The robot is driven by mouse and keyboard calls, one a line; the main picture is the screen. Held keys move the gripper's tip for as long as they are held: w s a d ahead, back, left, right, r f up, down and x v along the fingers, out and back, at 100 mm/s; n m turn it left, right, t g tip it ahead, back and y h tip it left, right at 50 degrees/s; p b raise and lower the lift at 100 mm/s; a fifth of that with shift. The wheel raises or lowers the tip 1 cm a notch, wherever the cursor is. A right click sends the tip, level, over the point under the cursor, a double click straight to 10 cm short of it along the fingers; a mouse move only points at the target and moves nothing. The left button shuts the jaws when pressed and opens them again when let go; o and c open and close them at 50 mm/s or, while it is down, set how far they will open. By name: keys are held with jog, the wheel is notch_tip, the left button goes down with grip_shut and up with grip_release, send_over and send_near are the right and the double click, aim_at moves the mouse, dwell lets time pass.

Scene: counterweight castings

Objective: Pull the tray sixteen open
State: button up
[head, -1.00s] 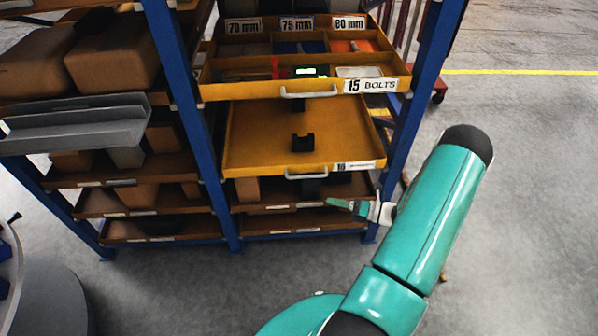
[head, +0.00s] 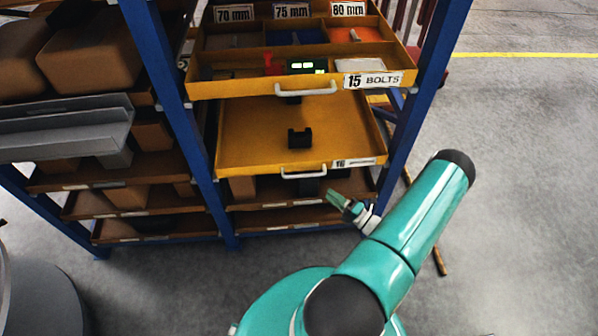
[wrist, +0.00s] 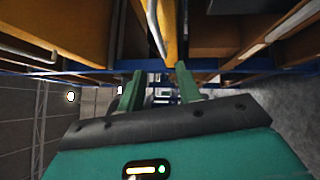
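Tray sixteen (head: 250,138) is the yellow tray below the tray marked 15 BOLTS. It stands well out from the rack, with its bare floor showing and a small black bracket (head: 299,139) on it. Its label (head: 354,162) is small, and its pale handle (head: 303,174) is on the front wall. My gripper (head: 337,198) is below and right of this handle, apart from it. In the wrist view my gripper (wrist: 158,78) has its two green fingers spread with nothing between the tips. A pale handle bar (wrist: 155,30) and a yellow tray edge lie beyond the tips.
The tray marked 15 BOLTS (head: 230,88) also stands out above, with a pale handle (head: 306,90) and several compartments. Blue rack posts (head: 408,110) flank the trays. Shelves with brown boxes (head: 92,52) are at the left. The floor (head: 530,180) at the right is mostly clear.

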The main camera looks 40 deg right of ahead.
aim_at(303, 176)
jog(key=x, duration=1.3)
jog(key=shift+w, duration=0.25)
grip_shut()
